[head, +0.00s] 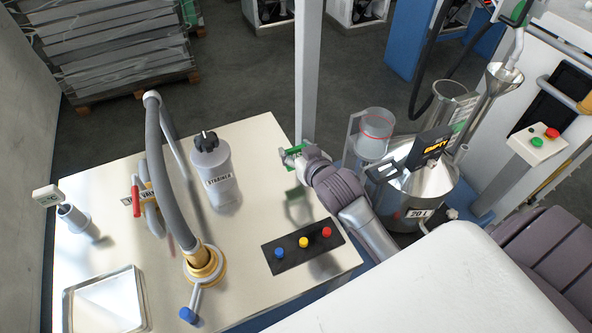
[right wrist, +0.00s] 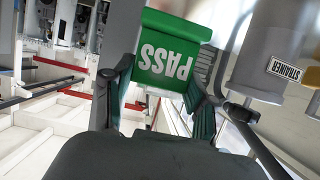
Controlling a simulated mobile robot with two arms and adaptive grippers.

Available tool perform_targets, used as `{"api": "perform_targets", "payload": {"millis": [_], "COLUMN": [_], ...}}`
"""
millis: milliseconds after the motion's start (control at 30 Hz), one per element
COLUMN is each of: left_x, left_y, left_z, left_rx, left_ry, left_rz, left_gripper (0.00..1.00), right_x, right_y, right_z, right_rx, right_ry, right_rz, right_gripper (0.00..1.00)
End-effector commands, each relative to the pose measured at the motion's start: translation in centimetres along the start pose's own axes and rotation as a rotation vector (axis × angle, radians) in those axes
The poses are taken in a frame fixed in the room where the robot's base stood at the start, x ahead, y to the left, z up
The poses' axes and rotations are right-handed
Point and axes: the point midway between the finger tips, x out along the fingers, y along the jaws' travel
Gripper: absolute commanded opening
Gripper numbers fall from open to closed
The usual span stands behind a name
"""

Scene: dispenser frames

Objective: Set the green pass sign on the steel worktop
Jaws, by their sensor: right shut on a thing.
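The green PASS sign (head: 293,152) is held in my right gripper (head: 298,156), above the right part of the worktop near its far right corner. In the right wrist view the sign (right wrist: 172,58) sits between the two fingers, its white letters upside down. The fingers (right wrist: 160,90) are closed against its sides. The worktop (head: 262,213) is pale and glossy. A dim greenish reflection shows on it below the gripper, with a gap between sign and surface. My left gripper is not in view.
A grey strainer bottle (head: 221,180) stands left of the sign. A black panel with three buttons (head: 290,258) lies nearer. A hose on a brass base (head: 203,262) and a square tray (head: 103,303) are further left. A grey post (head: 307,75) rises beyond the corner; a steel vessel (head: 413,185) stands right.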

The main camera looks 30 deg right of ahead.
Motion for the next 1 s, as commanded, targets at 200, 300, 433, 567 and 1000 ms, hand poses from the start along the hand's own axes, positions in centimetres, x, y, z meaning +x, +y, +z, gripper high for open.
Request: {"api": "perform_targets", "payload": {"millis": [200, 300, 433, 567, 1000], "left_x": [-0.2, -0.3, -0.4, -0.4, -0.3], "left_y": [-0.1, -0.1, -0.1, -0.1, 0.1], "left_z": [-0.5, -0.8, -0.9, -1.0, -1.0], "left_rx": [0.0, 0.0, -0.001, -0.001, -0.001], "left_ry": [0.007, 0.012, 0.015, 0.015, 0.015], "left_rz": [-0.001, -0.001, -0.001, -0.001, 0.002], "left_gripper": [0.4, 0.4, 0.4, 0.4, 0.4], "right_x": [1.0, 1.4, 2.1, 2.4, 2.5], "right_y": [-0.1, -0.1, -0.1, -0.1, -0.1], "right_z": [2.5, 3.7, 5.4, 6.0, 6.2], "right_rx": [0.001, 0.001, 0.0, 0.0, 0.0], "right_ry": [0.001, -0.001, 0.0, 0.002, 0.002], "right_rz": [-0.001, -0.002, -0.001, -0.002, -0.002], "right_gripper": [0.22, 0.22, 0.22, 0.22, 0.77]}}
